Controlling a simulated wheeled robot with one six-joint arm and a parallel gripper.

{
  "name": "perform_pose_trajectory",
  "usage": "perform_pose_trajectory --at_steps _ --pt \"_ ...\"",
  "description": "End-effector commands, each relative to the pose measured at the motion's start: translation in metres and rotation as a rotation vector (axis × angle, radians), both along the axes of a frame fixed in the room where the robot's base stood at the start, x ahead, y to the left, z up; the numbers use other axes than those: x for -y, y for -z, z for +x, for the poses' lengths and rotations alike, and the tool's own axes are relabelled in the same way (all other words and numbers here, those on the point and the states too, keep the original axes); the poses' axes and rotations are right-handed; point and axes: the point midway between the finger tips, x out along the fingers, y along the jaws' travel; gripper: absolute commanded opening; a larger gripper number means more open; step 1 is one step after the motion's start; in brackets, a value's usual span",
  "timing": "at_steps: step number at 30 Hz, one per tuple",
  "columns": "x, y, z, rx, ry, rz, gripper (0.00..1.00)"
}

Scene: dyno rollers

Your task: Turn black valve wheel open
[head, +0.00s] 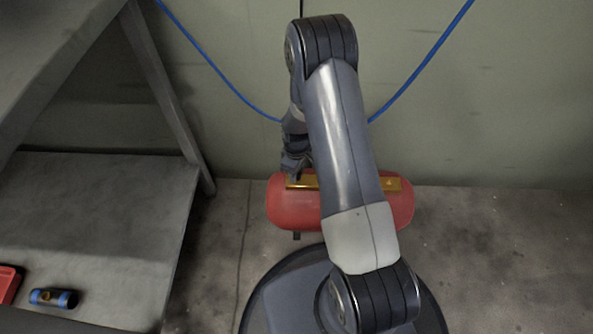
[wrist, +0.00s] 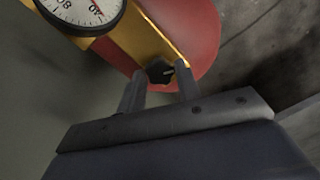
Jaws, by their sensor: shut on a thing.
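The black valve wheel (wrist: 159,72) is a small lobed knob with a light mark on it, at the end of a yellow plate in the wrist view. My gripper (wrist: 160,78) has its two fingers on either side of the wheel, shut on it. In the head view my gripper (head: 293,176) reaches down to the left end of the yellow plate (head: 393,184) on the red tank (head: 285,209). The wheel cannot be made out in the head view, and my arm covers the middle of the tank.
A dial gauge (wrist: 84,12) sits on the yellow plate near the wheel. A blue hose (head: 222,76) hangs along the wall behind the tank. A grey metal bench (head: 110,215) stands at left, with a blue-and-black cylinder (head: 54,298) and a red object (head: 9,283). The floor at right is clear.

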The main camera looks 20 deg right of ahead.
Motion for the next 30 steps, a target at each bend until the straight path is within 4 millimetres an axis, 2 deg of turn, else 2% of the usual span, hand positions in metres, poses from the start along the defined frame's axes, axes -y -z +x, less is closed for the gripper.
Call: perform_pose_trajectory --at_steps 9,10,17,25,30 --pt "0.0 0.0 0.0 0.0 0.0 0.0 0.1" --pt "0.0 0.0 0.0 0.0 0.0 0.0 0.35" --pt "0.0 0.0 0.0 0.0 0.0 0.0 0.54" --pt "0.0 -0.002 0.0 0.0 0.001 0.0 0.54" --pt "0.0 -0.024 0.001 0.001 0.001 0.0 0.54"
